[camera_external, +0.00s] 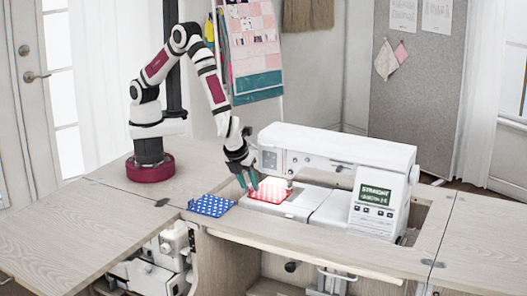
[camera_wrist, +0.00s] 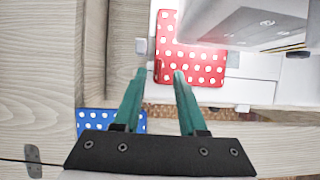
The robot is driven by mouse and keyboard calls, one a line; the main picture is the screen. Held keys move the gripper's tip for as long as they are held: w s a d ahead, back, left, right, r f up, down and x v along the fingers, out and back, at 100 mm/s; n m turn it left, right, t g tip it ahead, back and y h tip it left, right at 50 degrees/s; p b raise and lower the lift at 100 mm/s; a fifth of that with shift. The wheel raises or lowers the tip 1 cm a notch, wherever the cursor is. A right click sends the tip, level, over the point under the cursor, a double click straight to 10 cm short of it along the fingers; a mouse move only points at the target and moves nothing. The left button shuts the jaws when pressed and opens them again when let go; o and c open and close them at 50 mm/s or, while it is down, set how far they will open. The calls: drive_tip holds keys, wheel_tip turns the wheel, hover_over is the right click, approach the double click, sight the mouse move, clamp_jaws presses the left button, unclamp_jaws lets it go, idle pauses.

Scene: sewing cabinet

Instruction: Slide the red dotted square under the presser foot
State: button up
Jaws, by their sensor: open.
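The red dotted square (camera_external: 270,192) lies on the white bed of the sewing machine (camera_external: 330,160), at its left end. In the wrist view the red square (camera_wrist: 192,62) lies just beyond my fingertips, and the machine's head (camera_wrist: 235,20) covers its upper right part. My gripper (camera_external: 251,186) is at the left edge of the red square. In the wrist view my gripper (camera_wrist: 160,76) has its two teal fingers apart with nothing held between them. The tips reach the square's near left part; I cannot tell whether they touch it. The presser foot is not clearly visible.
A blue dotted square (camera_external: 211,205) lies on the wooden cabinet top left of the machine; its corner shows in the wrist view (camera_wrist: 95,120). The machine's overhanging arm and head limit room above the red square. The left cabinet leaf (camera_external: 80,225) is clear.

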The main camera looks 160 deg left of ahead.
drive_tip(key=v, duration=1.5)
drive_tip(key=shift+r, duration=0.15)
drive_tip(key=shift+d, duration=0.1)
drive_tip(key=s+d+r+n+t, duration=0.1)
drive_tip(key=s+d+r+t, duration=0.1)
drive_tip(key=s+d+r, duration=0.6)
drive_tip(key=s+d+f+n+t+h, duration=0.1)
drive_tip(key=s+d+f+n+h, duration=0.1)
drive_tip(key=s+d, duration=0.8)
drive_tip(key=shift+s+d, duration=0.2)
drive_tip(key=shift+d, duration=0.05)
drive_tip(key=shift+c, duration=0.3)
